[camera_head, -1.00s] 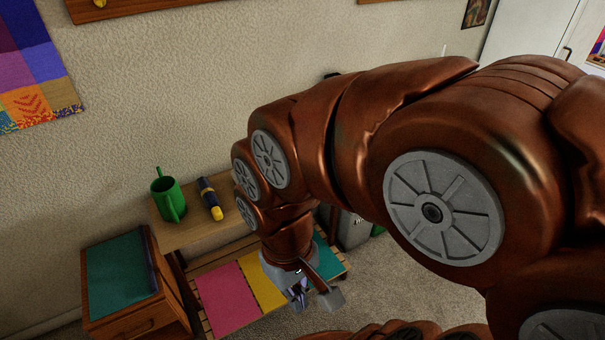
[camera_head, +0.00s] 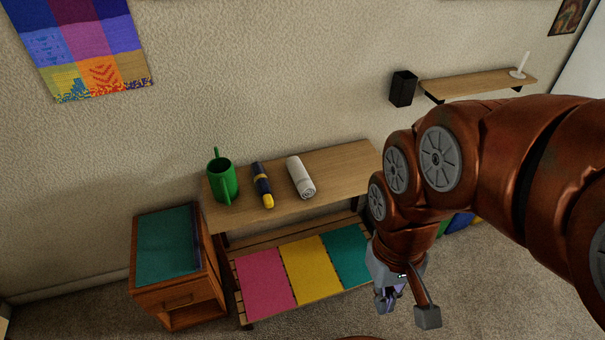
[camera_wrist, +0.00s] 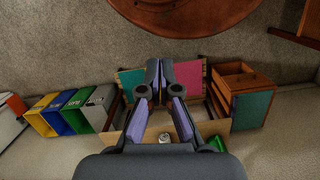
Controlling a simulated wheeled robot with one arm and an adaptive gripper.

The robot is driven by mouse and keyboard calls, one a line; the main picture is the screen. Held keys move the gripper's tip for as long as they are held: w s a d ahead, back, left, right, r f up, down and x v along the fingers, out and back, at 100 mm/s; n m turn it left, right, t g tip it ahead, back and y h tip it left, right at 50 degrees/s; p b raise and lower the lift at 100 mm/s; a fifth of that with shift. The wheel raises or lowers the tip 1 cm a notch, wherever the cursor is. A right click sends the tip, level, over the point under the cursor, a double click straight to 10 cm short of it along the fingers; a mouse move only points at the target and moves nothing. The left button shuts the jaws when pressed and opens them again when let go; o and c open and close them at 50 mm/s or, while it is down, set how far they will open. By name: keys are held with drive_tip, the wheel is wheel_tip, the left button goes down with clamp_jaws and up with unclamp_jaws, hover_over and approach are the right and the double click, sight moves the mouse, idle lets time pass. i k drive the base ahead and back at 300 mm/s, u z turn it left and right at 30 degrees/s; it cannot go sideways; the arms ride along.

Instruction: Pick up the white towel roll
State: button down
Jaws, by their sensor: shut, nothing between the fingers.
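The white towel roll (camera_head: 300,177) lies on the wooden shelf table (camera_head: 345,165) against the wall, to the right of a dark blue and yellow flashlight. In the wrist view a small part of the white roll (camera_wrist: 165,138) shows just beyond my gripper's base. My gripper (camera_head: 386,302) hangs low in front of the table's right end, apart from the roll and to its right and nearer. In the wrist view my gripper (camera_wrist: 159,66) has its fingertips together with nothing between them.
A lower bench with pink, yellow and teal mats (camera_head: 310,268) sits in front. A wooden cabinet (camera_head: 176,290) is at left. Several coloured bins (camera_wrist: 60,115) stand beside the table.

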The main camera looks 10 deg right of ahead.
sight(304, 184)
drive_tip(key=u, duration=0.4)
drive_tip(key=k, duration=0.55)
drive_tip(key=u, duration=0.75)
drive_tip(key=i, duration=0.95)
drive_tip(key=z, duration=0.7)
